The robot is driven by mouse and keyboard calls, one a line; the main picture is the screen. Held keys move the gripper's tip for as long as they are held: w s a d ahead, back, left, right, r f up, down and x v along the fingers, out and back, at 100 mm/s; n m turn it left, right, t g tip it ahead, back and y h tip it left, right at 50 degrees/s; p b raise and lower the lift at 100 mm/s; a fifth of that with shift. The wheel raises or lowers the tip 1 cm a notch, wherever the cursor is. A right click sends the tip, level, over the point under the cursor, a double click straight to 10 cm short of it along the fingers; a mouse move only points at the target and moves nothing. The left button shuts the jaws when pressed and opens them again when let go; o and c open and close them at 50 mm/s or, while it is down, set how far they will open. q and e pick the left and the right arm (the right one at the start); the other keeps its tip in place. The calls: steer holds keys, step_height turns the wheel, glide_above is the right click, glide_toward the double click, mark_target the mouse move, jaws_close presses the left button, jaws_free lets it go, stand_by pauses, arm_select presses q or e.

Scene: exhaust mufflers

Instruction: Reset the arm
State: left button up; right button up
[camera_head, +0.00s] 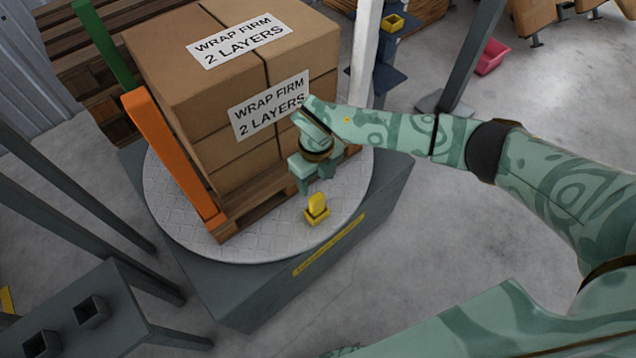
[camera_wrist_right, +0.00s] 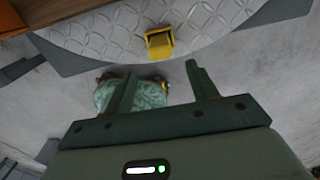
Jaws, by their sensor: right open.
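My right gripper (camera_head: 314,182) is open and empty in the head view. It points down beside the front right corner of the stacked cartons, above the edge of the round turntable (camera_head: 230,244). My right arm reaches in from the right. My left gripper is not in view.
Brown cartons (camera_head: 190,95) labelled "WRAP FIRM 2 LAYERS" stand on a wooden pallet (camera_head: 262,201). An orange bar (camera_head: 170,160) and a green bar (camera_head: 103,42) slant along their left side. A grey frame (camera_head: 95,310) stands lower left. A pink bin (camera_head: 491,56) sits at upper right. Floor right of the turntable is clear.

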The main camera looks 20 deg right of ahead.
stand_by(0.5)
steer(key=s+a+f+m+y+p, duration=0.2)
steer(key=s+a+m+y+p, duration=0.3)
steer(key=s+a+m+y, duration=0.5)
steer(key=s+d+f+m+t+h+p, duration=0.5)
steer(key=s+d+f+m+t+h, duration=0.2)
steer(key=s+d+f+m, duration=1.1)
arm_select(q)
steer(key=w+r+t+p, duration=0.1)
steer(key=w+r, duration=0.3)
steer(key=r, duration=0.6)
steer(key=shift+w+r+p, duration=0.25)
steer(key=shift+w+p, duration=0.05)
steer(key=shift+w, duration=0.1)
arm_select(e)
steer(key=s+d+f+m+g+h, duration=0.1)
steer(key=s+m+g, duration=0.2)
steer(key=s, duration=1)
steer(key=s+d+f+m+g+h, duration=0.1)
steer(key=s+m+g, duration=0.3)
steer(key=s, duration=0.9)
steer(key=shift+m+h, duration=0.5)
